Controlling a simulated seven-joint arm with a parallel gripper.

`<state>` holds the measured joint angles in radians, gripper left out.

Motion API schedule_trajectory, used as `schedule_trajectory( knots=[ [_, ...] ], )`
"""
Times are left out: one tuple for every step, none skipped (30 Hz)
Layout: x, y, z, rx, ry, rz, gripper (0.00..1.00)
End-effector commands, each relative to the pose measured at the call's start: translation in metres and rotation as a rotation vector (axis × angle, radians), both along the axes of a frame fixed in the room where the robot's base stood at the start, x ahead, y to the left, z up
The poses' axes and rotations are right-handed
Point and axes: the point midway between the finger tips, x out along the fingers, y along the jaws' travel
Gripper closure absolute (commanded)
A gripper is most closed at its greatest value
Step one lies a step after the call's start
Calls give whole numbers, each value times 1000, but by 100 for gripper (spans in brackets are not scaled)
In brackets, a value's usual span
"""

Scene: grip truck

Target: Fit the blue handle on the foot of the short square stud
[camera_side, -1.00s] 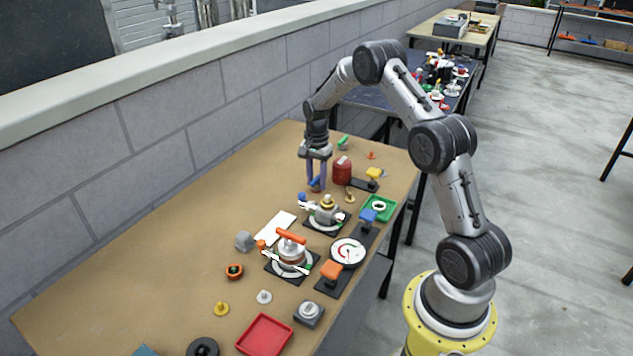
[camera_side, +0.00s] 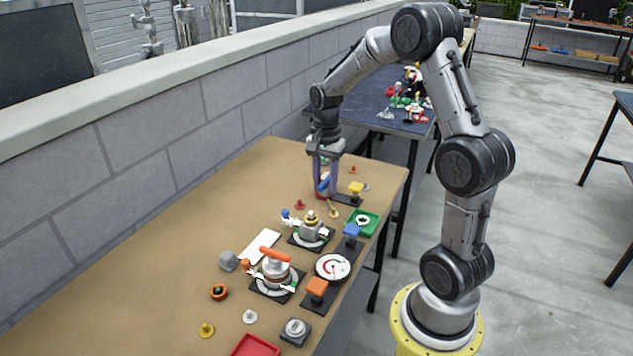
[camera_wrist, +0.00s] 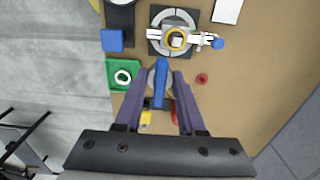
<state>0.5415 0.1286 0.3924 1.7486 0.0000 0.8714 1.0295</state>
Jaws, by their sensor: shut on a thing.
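My gripper (camera_side: 323,188) has purple fingers and hangs above the far part of the table. It is shut on the blue handle (camera_wrist: 161,84), which also shows between the fingers in the side view (camera_side: 322,183). In the wrist view the handle is a long blue bar pointing up the picture, towards a grey fixture (camera_wrist: 156,20) on a dark square base. That fixture carries a yellow ring (camera_wrist: 167,43) and white side arms. The handle is apart from it in the side view. I cannot tell for certain which part is the short square stud.
A green tray (camera_side: 374,231) and a blue block (camera_wrist: 112,40) lie beside the fixture. A yellow block (camera_side: 356,187) and a small red knob (camera_wrist: 202,78) are near my gripper. A second fixture with an orange bar (camera_side: 276,255) stands closer. The table's left side is clear.

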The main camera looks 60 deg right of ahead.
Motion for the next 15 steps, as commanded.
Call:
schedule_trajectory(
  knots=[
    [-1,3,2,0,-1,-3,100],
    [1,6,4,-1,-1,-8,100],
    [4,11,7,-1,-1,-16,100],
    [7,15,9,-1,-1,-26,100],
    [11,19,11,-1,-2,-36,100],
    [15,24,13,-1,-2,-49,100],
    [18,27,14,-1,-1,-58,100],
    [20,29,15,0,0,-65,100],
    [22,31,16,0,1,-75,100],
    [23,32,15,0,1,-79,100],
    [23,33,15,1,2,-81,100],
    [23,33,13,1,2,-83,100],
    [23,32,11,1,2,-83,100],
    [23,32,9,1,2,-83,100],
    [23,32,6,1,2,-83,100]
  ],
)
